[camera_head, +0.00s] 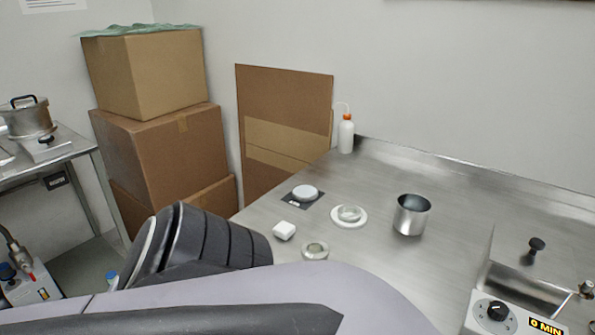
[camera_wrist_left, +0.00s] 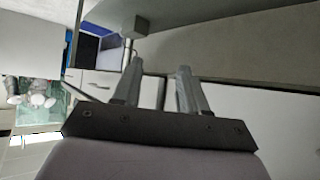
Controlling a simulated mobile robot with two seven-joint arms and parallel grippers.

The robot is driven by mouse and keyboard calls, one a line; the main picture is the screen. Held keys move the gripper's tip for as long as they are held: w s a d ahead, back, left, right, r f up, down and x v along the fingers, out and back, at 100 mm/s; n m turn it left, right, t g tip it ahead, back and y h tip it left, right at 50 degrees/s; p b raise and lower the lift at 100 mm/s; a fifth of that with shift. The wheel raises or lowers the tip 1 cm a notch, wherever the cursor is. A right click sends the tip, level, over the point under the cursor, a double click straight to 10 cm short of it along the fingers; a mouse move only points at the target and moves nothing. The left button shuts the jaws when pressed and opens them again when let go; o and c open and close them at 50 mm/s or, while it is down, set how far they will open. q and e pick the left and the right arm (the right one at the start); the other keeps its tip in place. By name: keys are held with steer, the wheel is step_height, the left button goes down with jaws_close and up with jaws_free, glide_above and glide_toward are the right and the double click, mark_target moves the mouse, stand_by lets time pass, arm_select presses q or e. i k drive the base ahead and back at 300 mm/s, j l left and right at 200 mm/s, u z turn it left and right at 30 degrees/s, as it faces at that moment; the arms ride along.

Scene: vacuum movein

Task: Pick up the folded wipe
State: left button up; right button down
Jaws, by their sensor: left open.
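The folded wipe, a small white block (camera_head: 284,231), lies on the steel bench (camera_head: 330,185) near its left edge, between a dark mat and a metal ring. My left gripper (camera_wrist_left: 157,82) shows in the left wrist view with its two grey fingers apart and nothing between them. The wipe does not show in that view. In the head view my arm fills the lower part, and no gripper fingers are visible there. My right gripper is not in view.
Around the wipe are a white disc on a dark mat (camera_head: 293,203), a glass dish on a white disc (camera_head: 340,220), a metal ring (camera_head: 315,251) and a steel cup (camera_head: 411,215). A wash bottle (camera_head: 346,135) stands behind. Cardboard boxes (camera_head: 165,142) are stacked left. A timer box (camera_head: 512,318) is front right.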

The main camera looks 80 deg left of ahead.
mark_target(284, 229)
steer(key=u, duration=0.45)
steer(key=j+u, duration=0.1)
steer(key=u, duration=0.35)
steer(key=j+u, duration=0.1)
steer(key=u, duration=0.85)
steer(key=j+u, duration=0.1)
steer(key=u, duration=0.35)
steer(key=i+j, duration=0.1)
steer(key=j, duration=0.3)
steer(key=i+j, duration=0.1)
steer(key=j, duration=0.25)
steer(key=i+j, duration=0.1)
steer(key=j, duration=0.3)
steer(key=i+j, duration=0.1)
steer(key=j, duration=0.25)
steer(key=u, duration=0.05)
